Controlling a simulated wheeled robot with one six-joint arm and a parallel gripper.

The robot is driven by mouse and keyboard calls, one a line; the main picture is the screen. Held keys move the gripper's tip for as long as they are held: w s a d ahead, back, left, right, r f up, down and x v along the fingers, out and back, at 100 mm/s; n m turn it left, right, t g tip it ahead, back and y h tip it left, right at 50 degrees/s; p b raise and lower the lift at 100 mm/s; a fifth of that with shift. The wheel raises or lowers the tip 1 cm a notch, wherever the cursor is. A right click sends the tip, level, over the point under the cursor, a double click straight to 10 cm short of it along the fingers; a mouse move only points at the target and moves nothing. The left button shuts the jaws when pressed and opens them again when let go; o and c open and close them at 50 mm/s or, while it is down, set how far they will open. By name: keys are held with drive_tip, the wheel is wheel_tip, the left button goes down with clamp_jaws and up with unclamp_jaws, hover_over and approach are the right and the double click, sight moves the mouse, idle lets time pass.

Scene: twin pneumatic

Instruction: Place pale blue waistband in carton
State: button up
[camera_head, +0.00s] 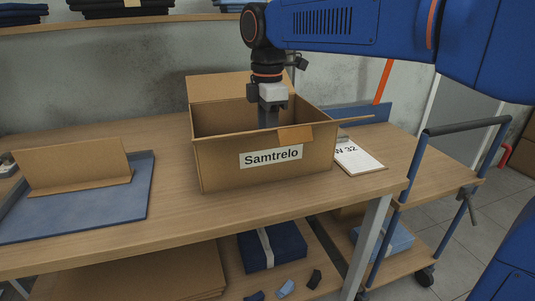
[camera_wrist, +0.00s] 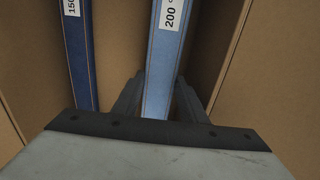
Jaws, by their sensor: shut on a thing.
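The open carton (camera_head: 225,165), labelled "Samtrelo", stands on the wooden table with its flaps folded out. My gripper (camera_head: 268,120) points straight down into it, its tips hidden behind the carton's front wall. In the wrist view my gripper (camera_wrist: 158,105) is shut on a pale blue waistband (camera_wrist: 165,55) with a white "200" label. The waistband stands on edge inside the carton; whether it touches the bottom cannot be told. A darker blue waistband (camera_wrist: 80,60) with a label reading "150" stands apart to its left, also inside the carton.
A blue mat (camera_head: 135,205) with a cardboard piece (camera_head: 75,165) lies at the left. A clipboard (camera_head: 358,157) lies right of the carton. A trolley (camera_head: 440,150) stands at the right. A shelf below holds a dark blue folded bundle (camera_head: 270,248).

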drive_tip(key=shift+f, duration=2)
drive_tip(key=o, duration=0.8)
drive_tip(key=shift+f, duration=0.1)
wheel_tip(320, 180, up, 12)
drive_tip(key=shift+r, duration=0.1)
